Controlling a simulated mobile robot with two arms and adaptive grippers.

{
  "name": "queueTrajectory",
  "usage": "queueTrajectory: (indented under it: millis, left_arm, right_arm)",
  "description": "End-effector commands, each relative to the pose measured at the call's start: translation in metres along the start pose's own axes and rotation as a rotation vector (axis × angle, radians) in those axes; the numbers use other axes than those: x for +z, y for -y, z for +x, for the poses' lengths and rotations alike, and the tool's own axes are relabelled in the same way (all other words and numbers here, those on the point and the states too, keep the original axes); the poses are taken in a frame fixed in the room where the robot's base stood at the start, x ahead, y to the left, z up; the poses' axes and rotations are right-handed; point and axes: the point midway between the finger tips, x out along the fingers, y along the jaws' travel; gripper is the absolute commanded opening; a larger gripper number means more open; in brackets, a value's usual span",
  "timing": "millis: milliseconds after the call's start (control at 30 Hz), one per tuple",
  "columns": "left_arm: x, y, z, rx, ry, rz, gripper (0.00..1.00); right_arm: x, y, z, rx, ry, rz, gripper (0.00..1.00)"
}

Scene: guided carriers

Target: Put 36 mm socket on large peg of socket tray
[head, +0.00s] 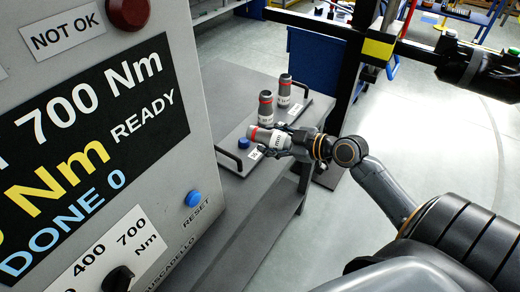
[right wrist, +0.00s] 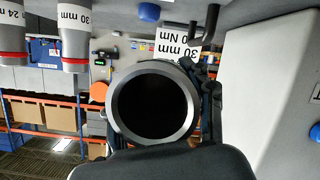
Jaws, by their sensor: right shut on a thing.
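My right gripper (head: 292,146) is shut on a silver socket with a red band (head: 266,137). The socket lies tilted on its side, over the front part of the socket tray (head: 228,161). In the right wrist view the open end of the held socket (right wrist: 152,104) faces the camera; its size marking is not fully readable. A blue peg (head: 243,143) stands bare on the tray just left of the held socket, and a blue peg end also shows in the right wrist view (right wrist: 149,12). My left gripper is not in view.
Two other sockets stand upright on the tray, a nearer one (head: 265,107) and a farther one (head: 284,90). A black tray handle (head: 230,158) is at the near end. A large grey control box (head: 185,235) with a display stands close on the left.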

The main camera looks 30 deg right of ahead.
Motion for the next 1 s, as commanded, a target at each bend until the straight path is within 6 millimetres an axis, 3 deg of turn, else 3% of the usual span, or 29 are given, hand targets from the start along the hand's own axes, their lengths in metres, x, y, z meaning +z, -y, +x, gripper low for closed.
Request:
queueTrajectory:
  millis: [133, 433, 633, 1000]
  left_arm:
    - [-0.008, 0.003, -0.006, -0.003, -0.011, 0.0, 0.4]
    - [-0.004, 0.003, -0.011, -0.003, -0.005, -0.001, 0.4]
    - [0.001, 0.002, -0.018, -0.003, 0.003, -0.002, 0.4]
    - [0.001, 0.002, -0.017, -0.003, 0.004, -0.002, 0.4]
  right_arm:
    - [0.004, 0.006, 0.021, 0.007, -0.009, 0.0, 0.08]
    - [0.015, 0.015, 0.043, 0.006, -0.009, 0.001, 0.08]
    - [0.037, 0.024, 0.05, 0.006, -0.005, 0.002, 0.08]
    - [0.042, 0.026, 0.052, 0.007, -0.007, -0.003, 0.08]
